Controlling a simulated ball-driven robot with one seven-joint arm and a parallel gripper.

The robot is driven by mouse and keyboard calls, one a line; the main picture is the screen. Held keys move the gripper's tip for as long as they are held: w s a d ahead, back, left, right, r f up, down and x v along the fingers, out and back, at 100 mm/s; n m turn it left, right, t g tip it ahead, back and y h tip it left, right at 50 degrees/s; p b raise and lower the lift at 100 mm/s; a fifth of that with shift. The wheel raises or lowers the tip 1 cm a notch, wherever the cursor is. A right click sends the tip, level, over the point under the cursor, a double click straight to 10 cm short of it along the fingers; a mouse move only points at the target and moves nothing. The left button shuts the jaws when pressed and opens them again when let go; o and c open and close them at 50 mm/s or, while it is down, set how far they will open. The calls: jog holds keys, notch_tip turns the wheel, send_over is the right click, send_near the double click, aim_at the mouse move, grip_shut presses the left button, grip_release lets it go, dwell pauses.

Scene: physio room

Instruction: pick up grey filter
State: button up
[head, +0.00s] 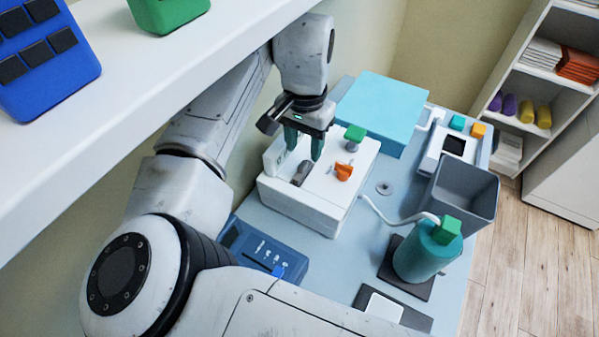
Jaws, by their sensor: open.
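A dark grey rounded piece, which looks like the grey filter (302,173), sits in a recess in the top of a white box-shaped device (330,192). My gripper (304,152) points down just above it, with its two green fingertips apart and nothing seen between them. Whether the fingertips are level with the grey piece or still above it I cannot tell. The lower part of the grey piece is hidden in the recess.
The device top carries an orange knob (344,171) and a green-capped post (354,137). A teal canister (420,258) with a white hose, a grey bin (462,192), a light-blue box (381,108) and a blue unit (262,250) surround it. A white shelf (150,95) overhangs at upper left.

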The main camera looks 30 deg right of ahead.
aim_at(303, 164)
jog(key=f, duration=0.3)
jog(key=f+p, duration=0.1)
jog(key=f, duration=0.1)
jog(key=shift+s+a, duration=0.25)
jog(key=shift+a, duration=0.05)
grip_shut()
